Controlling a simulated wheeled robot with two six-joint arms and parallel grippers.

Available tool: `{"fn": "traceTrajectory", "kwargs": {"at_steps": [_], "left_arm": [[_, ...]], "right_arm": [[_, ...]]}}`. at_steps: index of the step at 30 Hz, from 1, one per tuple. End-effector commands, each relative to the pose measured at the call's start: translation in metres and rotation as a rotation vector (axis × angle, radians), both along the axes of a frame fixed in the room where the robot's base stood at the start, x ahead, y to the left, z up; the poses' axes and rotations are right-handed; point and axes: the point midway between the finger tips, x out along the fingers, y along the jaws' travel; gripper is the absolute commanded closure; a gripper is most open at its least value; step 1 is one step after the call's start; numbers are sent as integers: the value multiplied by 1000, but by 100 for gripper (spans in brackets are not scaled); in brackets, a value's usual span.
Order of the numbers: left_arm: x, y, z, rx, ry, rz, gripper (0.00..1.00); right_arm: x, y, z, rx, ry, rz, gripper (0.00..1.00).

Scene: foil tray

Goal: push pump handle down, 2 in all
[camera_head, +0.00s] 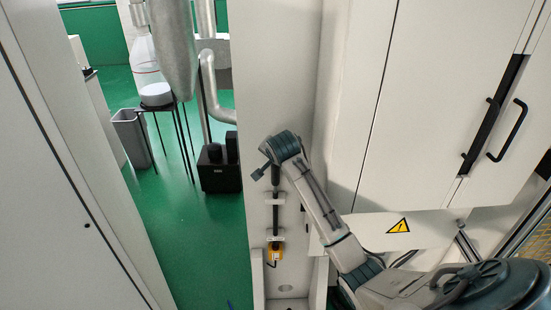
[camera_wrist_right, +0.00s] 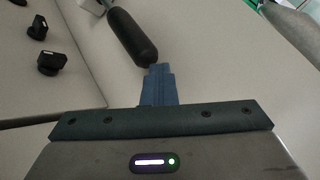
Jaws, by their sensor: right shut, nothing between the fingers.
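In the right wrist view, a black rounded handle grip (camera_wrist_right: 131,38), which looks like the pump handle, slants from the upper left toward the middle. My right gripper (camera_wrist_right: 157,70) is shut and empty, its blue fingertips right by the lower end of the grip. I cannot tell whether they touch. In the head view my right arm reaches up and left, with the right gripper (camera_head: 260,172) small at its end in front of a pale column. My left gripper is not in view.
Tall pale cabinets (camera_head: 445,90) with black handles stand at the right. At the left are a green floor (camera_head: 205,235), a grey bin (camera_head: 131,137) and a black box (camera_head: 219,170).

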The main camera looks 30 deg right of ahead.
Motion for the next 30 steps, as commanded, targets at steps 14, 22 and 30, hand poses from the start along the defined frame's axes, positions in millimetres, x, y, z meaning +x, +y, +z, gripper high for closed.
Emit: {"fn": "traceTrajectory", "kwargs": {"at_steps": [14,22,30], "left_arm": [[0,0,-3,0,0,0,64],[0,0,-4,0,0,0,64],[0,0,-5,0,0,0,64]], "right_arm": [[-1,0,-8,2,5,0,100],[0,0,-12,2,5,0,100],[-1,0,-15,2,6,-1,100]]}}
